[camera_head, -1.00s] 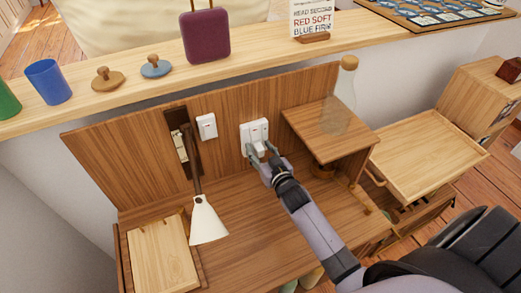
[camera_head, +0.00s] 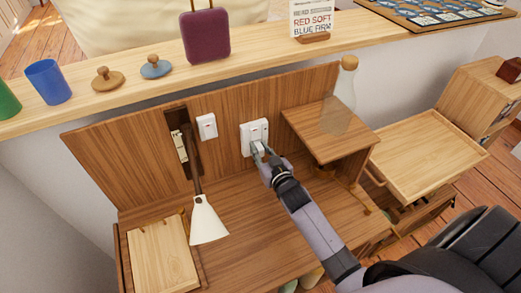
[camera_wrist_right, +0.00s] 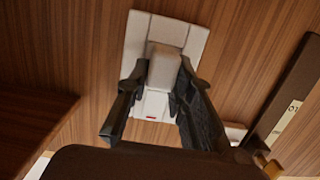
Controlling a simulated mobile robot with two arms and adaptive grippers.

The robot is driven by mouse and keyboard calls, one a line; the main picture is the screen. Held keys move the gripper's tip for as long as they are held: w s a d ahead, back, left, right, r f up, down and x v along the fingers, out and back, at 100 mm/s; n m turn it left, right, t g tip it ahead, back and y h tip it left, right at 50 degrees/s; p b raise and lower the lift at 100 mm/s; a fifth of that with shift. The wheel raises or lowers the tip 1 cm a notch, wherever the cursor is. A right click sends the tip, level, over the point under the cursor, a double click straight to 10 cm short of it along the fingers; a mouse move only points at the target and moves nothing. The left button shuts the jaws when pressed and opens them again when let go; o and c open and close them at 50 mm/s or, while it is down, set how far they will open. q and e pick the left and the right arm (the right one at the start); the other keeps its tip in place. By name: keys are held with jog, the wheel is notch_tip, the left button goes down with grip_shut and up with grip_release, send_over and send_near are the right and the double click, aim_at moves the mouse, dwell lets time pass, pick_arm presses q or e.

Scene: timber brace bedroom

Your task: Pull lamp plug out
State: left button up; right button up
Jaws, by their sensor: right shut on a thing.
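The white wall socket plate (camera_head: 254,130) is on the wooden back panel. My right gripper (camera_head: 259,152) is at its lower part, shut on the white lamp plug (camera_head: 257,147). In the right wrist view the plug (camera_wrist_right: 163,66) is between the two dark fingers, in front of the socket plate (camera_wrist_right: 148,28). I cannot tell whether there is a gap between plug and plate. No cord can be made out. My left gripper is not in view.
A white switch (camera_head: 206,127) is left of the socket. A small wooden shelf (camera_head: 328,128) with a clear corked bottle (camera_head: 341,96) juts out on the right. A light wooden board (camera_head: 162,258) lies at left. The desk top (camera_head: 252,215) below is mostly clear.

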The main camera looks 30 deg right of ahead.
grip_shut()
jog(key=shift+s, duration=0.1)
jog(key=s+p, duration=0.3)
jog(key=s, duration=0.3)
jog(key=shift+s+a, duration=0.2)
jog(key=shift+s, duration=0.15)
dwell(1.5)
dwell(0.5)
